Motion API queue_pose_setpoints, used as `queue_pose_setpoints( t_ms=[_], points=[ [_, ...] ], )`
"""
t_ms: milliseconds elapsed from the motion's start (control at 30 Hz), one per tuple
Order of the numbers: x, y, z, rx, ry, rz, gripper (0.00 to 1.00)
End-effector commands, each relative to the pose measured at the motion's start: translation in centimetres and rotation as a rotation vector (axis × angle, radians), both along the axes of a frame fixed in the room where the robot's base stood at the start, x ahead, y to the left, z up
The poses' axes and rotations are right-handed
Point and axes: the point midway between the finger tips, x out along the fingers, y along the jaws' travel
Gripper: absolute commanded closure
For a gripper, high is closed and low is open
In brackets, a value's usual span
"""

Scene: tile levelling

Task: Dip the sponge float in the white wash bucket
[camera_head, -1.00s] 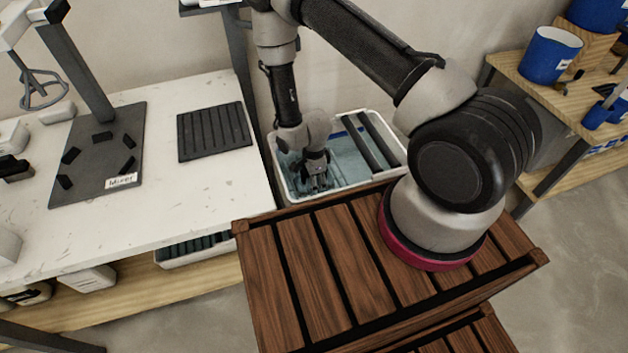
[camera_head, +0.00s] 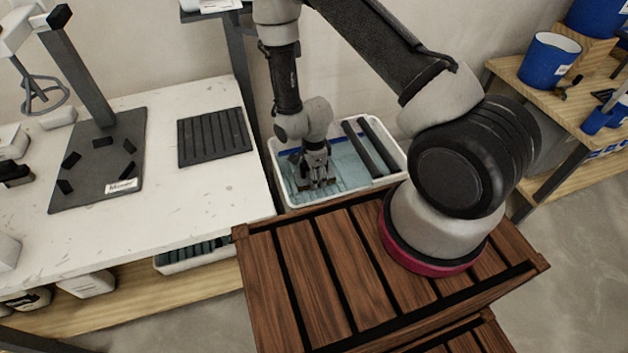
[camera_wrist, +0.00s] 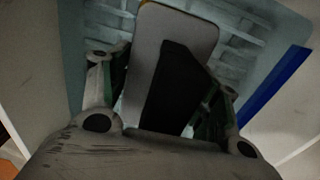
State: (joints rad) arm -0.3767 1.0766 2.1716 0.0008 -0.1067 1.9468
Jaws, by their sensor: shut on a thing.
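The white wash bucket (camera_head: 277,172) is a rectangular tub with blue-grey water inside, standing between the white bench and the brown slatted surface. My gripper (camera_head: 317,176) points down inside its left half. In the wrist view my gripper (camera_wrist: 165,85) is shut on the black handle of the sponge float (camera_wrist: 181,80). The float's pale grey plate (camera_wrist: 150,25) shows beyond the handle, above the bucket's ribbed, watery interior. The plate's underside is hidden, and I cannot tell whether it touches the water. The bucket's pale wall (camera_wrist: 292,118) shows at the right.
Dark rollers (camera_head: 368,147) lie across the bucket's right half. The slatted wooden surface (camera_head: 320,275) is close in front. The white bench (camera_head: 190,195) at left carries a black ribbed mat (camera_head: 214,135) and a dark stand. Blue buckets (camera_head: 549,58) stand on shelving at right.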

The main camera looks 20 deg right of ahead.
Motion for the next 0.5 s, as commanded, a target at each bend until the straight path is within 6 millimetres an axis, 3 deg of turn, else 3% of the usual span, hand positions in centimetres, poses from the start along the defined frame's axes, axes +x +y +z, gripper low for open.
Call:
queue_pose_setpoints(
  t_ms=[500],
  points=[
    [0.1, 0.0, 5.8, 0.001, -0.003, 0.0, 0.68]
  ],
)
